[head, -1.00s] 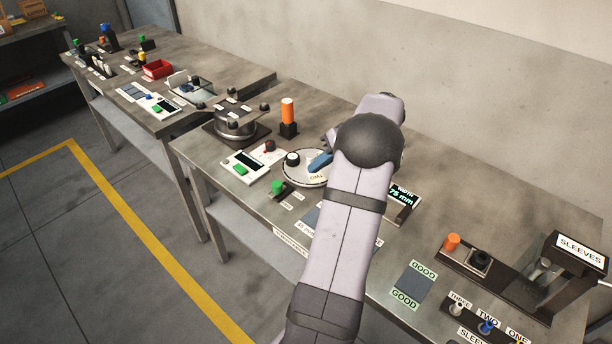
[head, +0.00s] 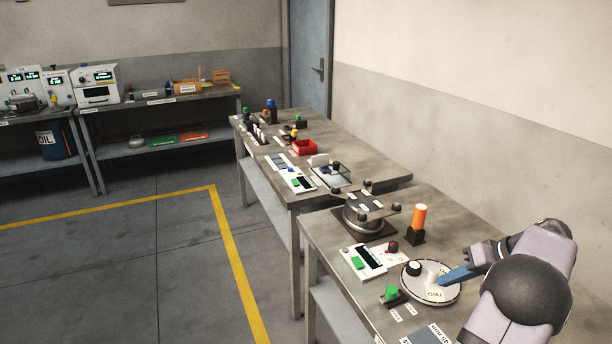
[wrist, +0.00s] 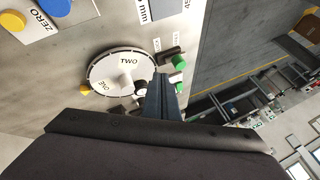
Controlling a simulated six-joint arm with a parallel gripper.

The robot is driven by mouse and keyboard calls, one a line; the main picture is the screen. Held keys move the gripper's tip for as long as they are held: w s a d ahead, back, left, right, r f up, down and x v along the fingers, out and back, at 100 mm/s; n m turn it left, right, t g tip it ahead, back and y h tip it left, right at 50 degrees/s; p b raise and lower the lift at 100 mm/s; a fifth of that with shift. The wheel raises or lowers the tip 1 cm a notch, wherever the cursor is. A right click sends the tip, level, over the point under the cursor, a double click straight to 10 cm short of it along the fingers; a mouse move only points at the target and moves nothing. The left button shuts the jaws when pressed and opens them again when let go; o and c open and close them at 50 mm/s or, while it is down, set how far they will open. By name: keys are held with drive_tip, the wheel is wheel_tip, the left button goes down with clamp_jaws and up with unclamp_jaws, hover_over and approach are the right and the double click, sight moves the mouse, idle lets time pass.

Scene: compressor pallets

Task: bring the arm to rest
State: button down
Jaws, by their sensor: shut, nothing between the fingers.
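My gripper (head: 452,277) is at the lower right of the head view, its blue fingers shut and empty. The fingertips are over or beside the white round plate (head: 414,291), which carries a black knob (head: 413,268), a short white post (head: 432,268) and number labels. I cannot tell whether they touch it. In the wrist view the shut fingers (wrist: 163,95) point at the edge of the plate (wrist: 108,68), whose labels TWO and ONE show. My arm hides part of the bench at the lower right.
Around the plate stand a green button (head: 391,292), a white panel (head: 362,261), an orange cylinder (head: 419,216) in a dark holder and a round metal fixture (head: 365,212). A second bench with a red bin (head: 304,147) lies beyond. Open floor with a yellow line (head: 235,270) is at left.

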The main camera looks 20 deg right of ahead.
drive_tip(key=w+a+g+p, duration=0.1)
drive_tip(key=w+a+g, duration=0.1)
drive_tip(key=a, duration=0.5)
drive_tip(key=w+a+g+p, duration=0.1)
drive_tip(key=w+a, duration=0.2)
drive_tip(key=a, duration=0.5)
drive_tip(key=s+a+n+g+h+p, duration=0.15)
drive_tip(key=s+a, duration=0.25)
drive_tip(key=a, duration=0.6)
drive_tip(key=s+a+n+g+p, duration=0.1)
drive_tip(key=s+a+g+p, duration=0.15)
drive_tip(key=a, duration=0.85)
drive_tip(key=s+a+f+n+h+p, duration=0.1)
drive_tip(key=s+a+n+h, duration=0.1)
drive_tip(key=s+a, duration=0.4)
wheel_tip(320, 180, down, 14)
drive_tip(key=s+d+b, duration=0.1)
drive_tip(key=b, duration=1.3)
drive_tip(key=shift+f, duration=0.15)
drive_tip(key=shift+y, duration=0.25)
drive_tip(key=c, duration=2.5)
unclamp_jaws()
